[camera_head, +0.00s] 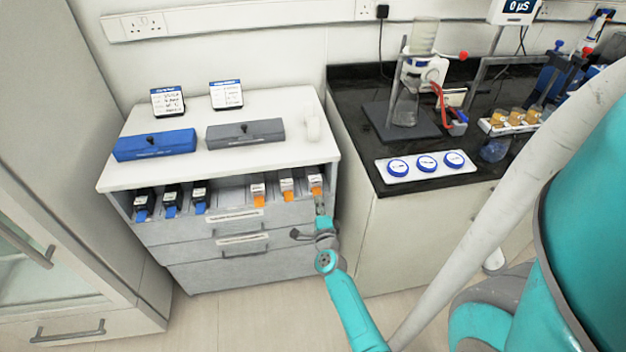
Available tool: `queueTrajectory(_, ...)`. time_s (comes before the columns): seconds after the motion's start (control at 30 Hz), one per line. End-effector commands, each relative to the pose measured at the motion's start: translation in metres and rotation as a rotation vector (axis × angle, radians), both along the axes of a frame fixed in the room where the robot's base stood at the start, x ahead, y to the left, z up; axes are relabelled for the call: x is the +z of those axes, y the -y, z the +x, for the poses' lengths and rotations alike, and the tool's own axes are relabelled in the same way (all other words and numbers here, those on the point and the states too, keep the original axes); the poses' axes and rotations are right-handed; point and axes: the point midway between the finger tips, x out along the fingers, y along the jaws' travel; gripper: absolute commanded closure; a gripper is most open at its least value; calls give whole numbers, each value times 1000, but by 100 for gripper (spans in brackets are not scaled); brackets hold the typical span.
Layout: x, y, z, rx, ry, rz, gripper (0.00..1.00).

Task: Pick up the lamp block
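I cannot tell for certain which thing is the lamp block. An open shelf at the top of the grey drawer unit (215,236) holds several small blocks. The left ones are dark with blue tabs, such as the block at the far left (142,203). The right ones are pale with orange tabs, such as the left orange-tabbed block (258,194), the middle one (287,187) and the rightmost one (315,184). My gripper (320,206) is at the shelf's right end, just in front of the rightmost block. Its fingers are too small to read, and contact is unclear.
A blue box (155,145), a grey box (246,133), two label cards and a small white object (313,128) stand on the white top. The black bench (350,95) at right holds glassware and a panel with blue-rimmed dials (427,163). My arm crosses the right side.

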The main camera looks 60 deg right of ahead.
Motion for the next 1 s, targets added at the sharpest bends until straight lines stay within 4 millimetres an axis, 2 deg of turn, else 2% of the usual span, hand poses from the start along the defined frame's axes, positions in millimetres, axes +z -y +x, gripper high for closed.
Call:
queueTrajectory(0.2, 0, 25, 19, 0, 1, -2, 85)
queueTrajectory(0.37, 0, 35, 27, 0, 1, -1, 85)
queueTrajectory(0.63, -1, 37, 28, 0, 1, -1, 85)
queueTrajectory(0.7, -1, 37, 28, 0, 1, -1, 100)
queueTrajectory(1.0, 0, 37, 28, 0, 1, -2, 100)
